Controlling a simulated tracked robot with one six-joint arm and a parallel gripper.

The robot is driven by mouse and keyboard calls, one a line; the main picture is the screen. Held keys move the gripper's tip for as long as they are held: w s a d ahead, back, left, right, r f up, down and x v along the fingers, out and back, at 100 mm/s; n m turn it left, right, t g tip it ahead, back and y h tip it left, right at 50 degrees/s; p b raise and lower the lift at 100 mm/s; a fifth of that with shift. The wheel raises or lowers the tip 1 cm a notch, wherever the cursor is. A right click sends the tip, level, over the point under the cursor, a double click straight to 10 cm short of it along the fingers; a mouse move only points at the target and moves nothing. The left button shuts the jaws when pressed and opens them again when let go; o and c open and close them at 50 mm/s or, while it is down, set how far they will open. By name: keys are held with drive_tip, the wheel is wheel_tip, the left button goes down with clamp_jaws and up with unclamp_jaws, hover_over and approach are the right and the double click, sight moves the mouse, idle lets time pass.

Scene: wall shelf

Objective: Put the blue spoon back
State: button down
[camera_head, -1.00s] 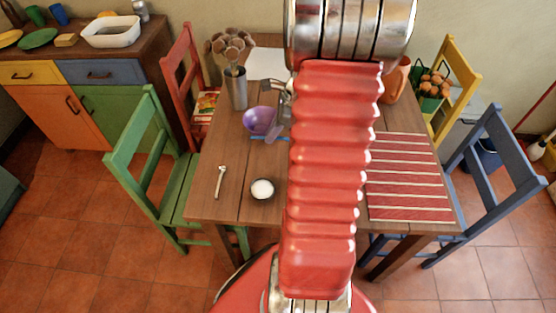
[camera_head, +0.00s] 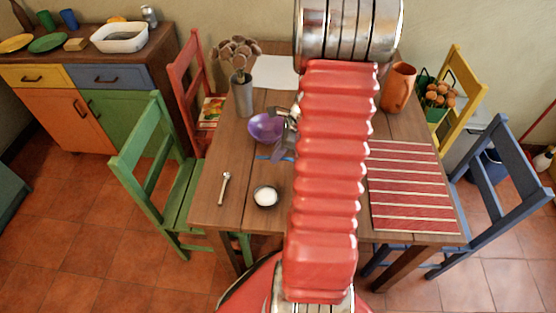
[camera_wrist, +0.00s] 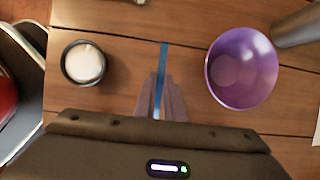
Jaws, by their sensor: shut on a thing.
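The blue spoon (camera_wrist: 162,62) shows in the wrist view as a thin blue strip, its near part between my fingers. My gripper (camera_wrist: 160,98) is shut on it. In the head view a short blue piece of the spoon (camera_head: 263,157) shows just left of my gripper (camera_head: 282,152), low at the table; my arm hides the rest. I cannot tell whether the spoon is lifted off the wood. The purple bowl (camera_wrist: 242,67) stands right of the spoon in the wrist view, apart from it.
A small dark bowl with white contents (camera_wrist: 84,63) is left of my gripper in the wrist view. A metal vase with dried flowers (camera_head: 242,95), a small light spoon (camera_head: 224,188), an orange jug (camera_head: 397,88) and a red striped mat (camera_head: 408,185) share the table (camera_head: 225,150).

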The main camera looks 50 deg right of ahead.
drive_tip(key=shift+f, duration=1.9)
drive_tip(key=c, duration=1.8)
unclamp_jaws()
drive_tip(key=v, duration=1.2)
